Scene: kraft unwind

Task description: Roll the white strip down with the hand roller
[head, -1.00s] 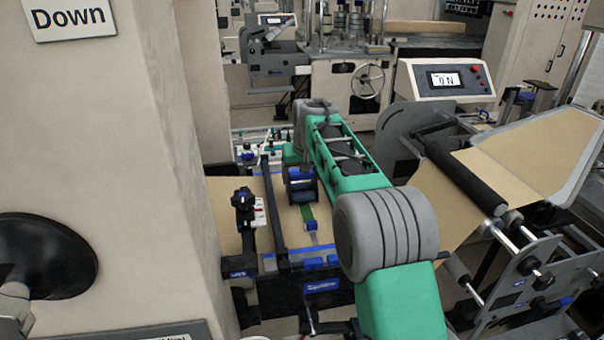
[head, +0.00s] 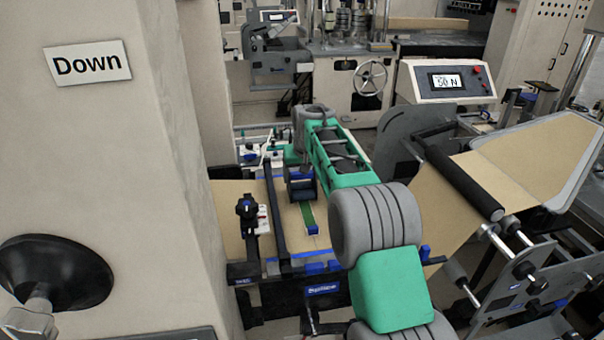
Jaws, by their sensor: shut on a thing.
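My green and grey arm reaches over the kraft web (head: 232,215) on the splicing table. At its far end my gripper (head: 301,186), small and dark, is low over the web, beside my green arm link. It is shut on the hand roller; gripper and roller are hard to tell apart at this size. A narrow green piece with a blue end (head: 312,230) lies along the web just in front of it; I cannot tell whether it belongs to the roller. The white strip is not clearly distinguishable, and my arm covers part of the table.
A black bar (head: 275,215) crosses the table left of my gripper. A display (head: 445,80) reads about 50 N. A beige column with a "Down" sign (head: 87,63) stands close at left. The unwind frame with a black roller (head: 460,180) stands at right.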

